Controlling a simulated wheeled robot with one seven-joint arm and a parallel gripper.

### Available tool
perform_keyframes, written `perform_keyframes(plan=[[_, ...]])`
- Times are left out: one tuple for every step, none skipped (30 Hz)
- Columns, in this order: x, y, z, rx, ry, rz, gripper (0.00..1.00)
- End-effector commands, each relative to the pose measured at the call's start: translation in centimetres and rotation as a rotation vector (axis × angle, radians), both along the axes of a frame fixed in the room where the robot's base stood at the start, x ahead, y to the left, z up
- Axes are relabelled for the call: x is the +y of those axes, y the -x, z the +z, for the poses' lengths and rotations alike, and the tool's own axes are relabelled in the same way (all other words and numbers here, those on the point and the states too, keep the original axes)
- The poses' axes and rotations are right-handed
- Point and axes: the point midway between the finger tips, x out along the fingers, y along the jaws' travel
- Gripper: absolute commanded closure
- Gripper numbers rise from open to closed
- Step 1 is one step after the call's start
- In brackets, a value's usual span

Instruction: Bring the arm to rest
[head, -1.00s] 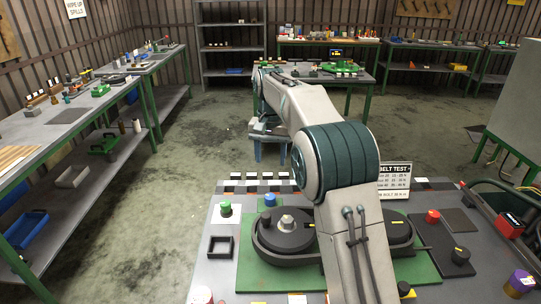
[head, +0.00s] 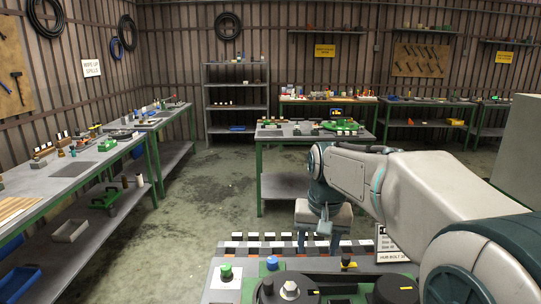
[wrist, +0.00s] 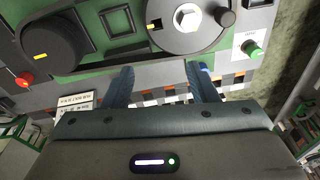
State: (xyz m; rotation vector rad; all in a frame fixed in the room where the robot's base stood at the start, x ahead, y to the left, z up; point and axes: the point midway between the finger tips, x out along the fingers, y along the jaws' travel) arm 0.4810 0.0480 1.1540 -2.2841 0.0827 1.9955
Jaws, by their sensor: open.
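My gripper (head: 317,243) hangs from the end of my arm just past the far edge of the front bench in the head view, its fingers pointing down. In the wrist view, its two blue fingers (wrist: 158,70) stand wide apart with nothing between them. The gripper is open and empty. My arm reaches in from the lower right of the head view and bends down at the wrist. The dark assembly (head: 318,287) with a pale hex nut (head: 290,289) sits on the front bench, apart from the fingers; the wrist view also shows the nut (wrist: 187,17).
A green button (head: 226,272), a blue knob (head: 272,263) and a black-and-yellow part (head: 348,262) stand on the front bench. A sign (head: 384,243) stands near the arm. A long bench (head: 62,172) lines the left; another bench (head: 285,142) stands behind the gripper. Open floor lies between.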

Motion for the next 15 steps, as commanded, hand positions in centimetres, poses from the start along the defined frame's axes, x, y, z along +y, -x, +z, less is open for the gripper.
perform_keyframes(plan=[[-0.7,1.8,-0.1,-0.012,0.001,0.007,0.47],[-1.0,2.8,-0.2,-0.018,0.003,0.011,0.47],[-1.4,4.0,-0.5,-0.029,0.004,0.020,0.47],[-1.7,5.0,-0.7,-0.035,0.006,0.025,0.47],[-2.0,6.0,-1.0,-0.042,0.008,0.031,0.47],[-2.3,7.3,-1.4,-0.050,0.011,0.038,0.47],[-2.6,8.2,-1.7,-0.058,0.013,0.044,0.47],[-2.8,9.2,-2.0,-0.064,0.015,0.051,0.47],[-3.1,10.5,-2.6,-0.073,0.019,0.058,0.47],[-3.4,11.5,-3.0,-0.079,0.022,0.063,0.47],[-3.6,12.4,-3.4,-0.085,0.025,0.070,0.47],[-3.8,13.6,-4.0,-0.093,0.028,0.077,0.47],[-3.9,14.4,-4.4,-0.099,0.032,0.083,0.47],[-4.1,15.2,-4.8,-0.105,0.035,0.087,0.47],[-4.3,16.1,-5.4,-0.110,0.039,0.092,0.47]])
